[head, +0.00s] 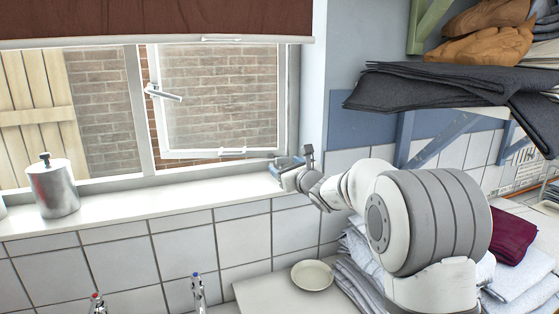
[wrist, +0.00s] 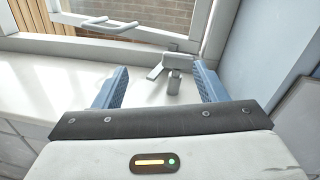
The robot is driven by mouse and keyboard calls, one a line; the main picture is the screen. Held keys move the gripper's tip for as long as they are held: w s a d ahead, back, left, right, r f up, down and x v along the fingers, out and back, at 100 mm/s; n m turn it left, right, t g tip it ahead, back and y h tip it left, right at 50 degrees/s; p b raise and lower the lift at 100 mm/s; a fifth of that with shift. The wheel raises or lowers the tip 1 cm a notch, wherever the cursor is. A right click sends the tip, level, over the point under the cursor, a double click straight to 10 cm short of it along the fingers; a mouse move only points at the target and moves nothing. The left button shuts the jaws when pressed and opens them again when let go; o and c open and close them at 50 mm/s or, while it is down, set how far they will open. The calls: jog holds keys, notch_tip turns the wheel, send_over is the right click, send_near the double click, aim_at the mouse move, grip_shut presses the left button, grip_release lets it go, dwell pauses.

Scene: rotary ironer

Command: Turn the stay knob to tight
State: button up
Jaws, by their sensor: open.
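The stay knob (wrist: 173,84) is a small grey-white post in the wrist view, on the sill by the window frame's right corner. A flat pale arm or bracket (wrist: 179,61) joins it at the top, with a short angled piece to the left. My gripper (wrist: 161,78) is open, its blue fingers spread on either side of the knob and apart from it. In the head view my gripper (head: 292,168) is at the right end of the sill, and it hides the knob there. I cannot read any tight mark.
A metal canister (head: 53,188) stands on the left of the sill (head: 150,198).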

aim_at(283, 160)
jog(key=w+m, duration=0.1)
jog(key=w+m+h, duration=0.1)
jog(key=w+d+f+m, duration=0.1)
jog(key=shift+f+t, duration=0.1)
jog(key=shift+t, duration=0.3)
jog(key=shift+h, duration=0.3)
jog(key=p+x, duration=0.2)
jog(key=x, duration=0.4)
jog(key=shift+w+p, duration=0.1)
jog(key=shift+p, duration=0.25)
jog(key=shift+x, duration=0.8)
jog(key=c, duration=1)
